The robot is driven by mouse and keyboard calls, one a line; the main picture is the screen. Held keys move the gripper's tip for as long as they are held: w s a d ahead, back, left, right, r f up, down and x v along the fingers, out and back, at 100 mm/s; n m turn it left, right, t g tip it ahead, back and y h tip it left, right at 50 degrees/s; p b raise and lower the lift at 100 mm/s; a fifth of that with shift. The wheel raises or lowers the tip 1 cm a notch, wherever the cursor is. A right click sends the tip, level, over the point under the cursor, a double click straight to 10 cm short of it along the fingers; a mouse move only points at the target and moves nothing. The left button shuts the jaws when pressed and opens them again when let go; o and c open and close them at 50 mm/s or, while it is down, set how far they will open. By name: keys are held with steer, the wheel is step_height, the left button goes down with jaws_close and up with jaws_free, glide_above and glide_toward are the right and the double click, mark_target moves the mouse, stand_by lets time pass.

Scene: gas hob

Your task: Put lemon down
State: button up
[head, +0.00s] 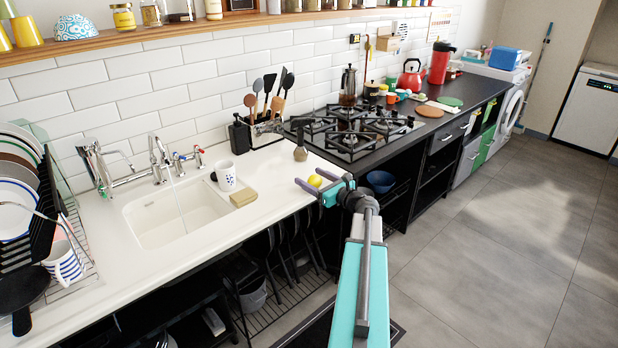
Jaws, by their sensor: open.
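The yellow lemon (315,181) shows at the right end of the white counter (272,196), near its front edge. My gripper (312,179) is open, with one purple-tipped finger on each side of the lemon in the picture. I cannot tell whether a finger touches the lemon. The lemon appears to be at the counter top, but its underside is too small to make out.
A gas hob (356,128) is behind, on the black counter. A white mug (226,176) and a sponge (243,198) are by the sink (178,214). Grey floor is open at right.

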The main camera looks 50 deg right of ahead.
mark_target(320, 182)
steer(key=s, duration=0.6)
steer(key=s+b, duration=0.1)
steer(key=s, duration=0.2)
steer(key=shift+s+a+r, duration=0.25)
steer(key=shift+s+a, duration=0.1)
